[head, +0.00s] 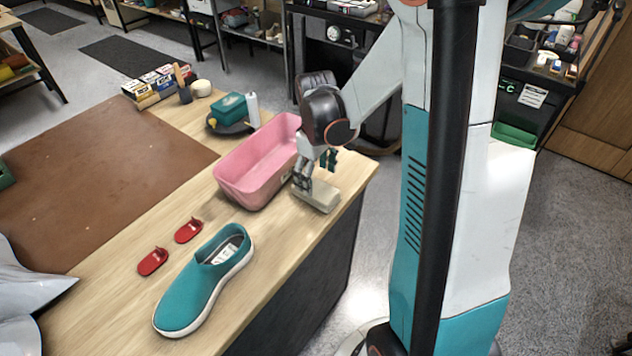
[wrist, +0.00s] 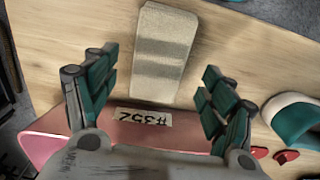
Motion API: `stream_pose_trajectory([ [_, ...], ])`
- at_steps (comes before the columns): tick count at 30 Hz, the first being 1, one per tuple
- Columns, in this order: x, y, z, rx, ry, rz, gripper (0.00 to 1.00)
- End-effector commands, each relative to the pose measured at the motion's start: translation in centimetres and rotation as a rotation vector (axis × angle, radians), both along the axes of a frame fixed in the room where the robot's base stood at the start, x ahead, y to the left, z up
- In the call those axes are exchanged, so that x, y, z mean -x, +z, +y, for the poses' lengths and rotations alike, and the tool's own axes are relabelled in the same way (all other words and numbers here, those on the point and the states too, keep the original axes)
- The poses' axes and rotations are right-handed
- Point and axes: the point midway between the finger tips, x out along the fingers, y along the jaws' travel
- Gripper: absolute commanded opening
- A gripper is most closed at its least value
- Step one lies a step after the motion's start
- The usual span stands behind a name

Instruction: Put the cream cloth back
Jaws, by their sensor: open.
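The cream cloth (head: 320,199) is a folded, block-like pad lying on the wooden table near its right edge, beside the pink bin. In the wrist view the cream cloth (wrist: 165,28) lies flat beyond and between my fingers, with darker bands across it. My gripper (head: 314,174) is just above the cloth, pointing down. In the wrist view my gripper (wrist: 158,68) is open, with a teal finger to each side of the cloth and nothing held. Whether a finger touches the cloth I cannot tell.
The pink bin (head: 238,187) stands close left of my gripper; its label (wrist: 143,117) reads #352. A teal slip-on shoe (head: 195,292) and two red pieces (head: 153,262) lie toward the front. A green box (head: 228,107), white bottle (head: 252,110) and small boxes (head: 160,80) stand behind.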

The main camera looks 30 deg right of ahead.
Motion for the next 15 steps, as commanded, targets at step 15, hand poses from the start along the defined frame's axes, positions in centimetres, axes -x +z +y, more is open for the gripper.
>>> stream_pose_trajectory([
  [15, 0.0, 6.9, 0.0, 0.000, 0.000, 0.000, 0.76],
])
